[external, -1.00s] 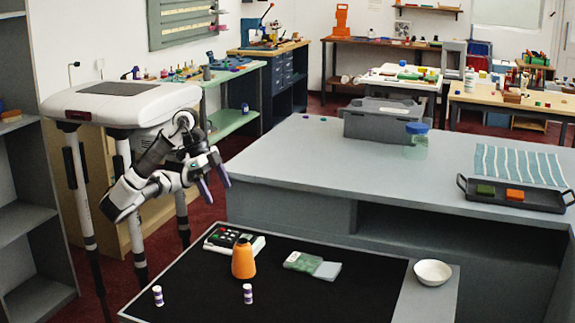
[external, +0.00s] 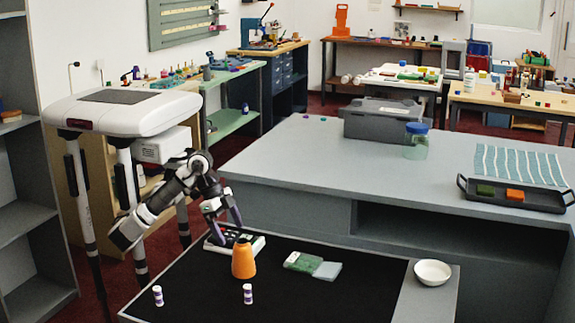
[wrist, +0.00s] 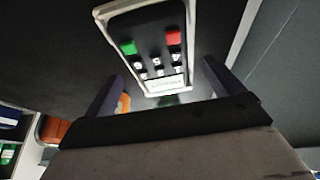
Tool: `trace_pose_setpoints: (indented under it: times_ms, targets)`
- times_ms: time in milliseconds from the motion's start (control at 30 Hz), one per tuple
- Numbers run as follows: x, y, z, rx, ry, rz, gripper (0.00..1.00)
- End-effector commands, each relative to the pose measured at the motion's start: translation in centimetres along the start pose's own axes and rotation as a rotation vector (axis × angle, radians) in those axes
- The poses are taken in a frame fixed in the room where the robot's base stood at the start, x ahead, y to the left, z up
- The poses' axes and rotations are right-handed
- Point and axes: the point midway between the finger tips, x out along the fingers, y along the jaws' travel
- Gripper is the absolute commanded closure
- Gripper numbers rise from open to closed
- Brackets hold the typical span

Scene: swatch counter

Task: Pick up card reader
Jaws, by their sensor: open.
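The card reader (external: 254,243) lies on the black mat near its back left edge, partly hidden by my gripper and an orange bottle. My gripper (external: 229,225) is open and points down over the card reader. In the wrist view its two fingers (wrist: 160,88) stand apart, with the screen end of the reader showing between them. I cannot tell whether the fingers touch it.
The orange bottle (external: 243,262) stands right in front of the reader. A green-and-grey packet (external: 303,262) lies to the right on the mat. Two small white-and-purple bottles (external: 158,296) (external: 248,293) stand near the front. A white bowl (external: 432,272) sits at the right. The grey counter (external: 330,150) rises behind.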

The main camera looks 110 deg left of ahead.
Motion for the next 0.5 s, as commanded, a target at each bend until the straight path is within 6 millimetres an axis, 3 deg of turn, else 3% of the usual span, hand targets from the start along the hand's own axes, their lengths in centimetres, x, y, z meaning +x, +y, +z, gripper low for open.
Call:
trace_pose_setpoints:
  times_ms: [100,367,500]
  targets:
    - [1.15,0.01,0.04,0.000,0.000,0.000,0.07]
    - [1.30,0.00,-0.02,0.000,0.001,0.000,0.07]
    - [1.29,0.00,-0.02,0.000,0.001,0.000,0.26]
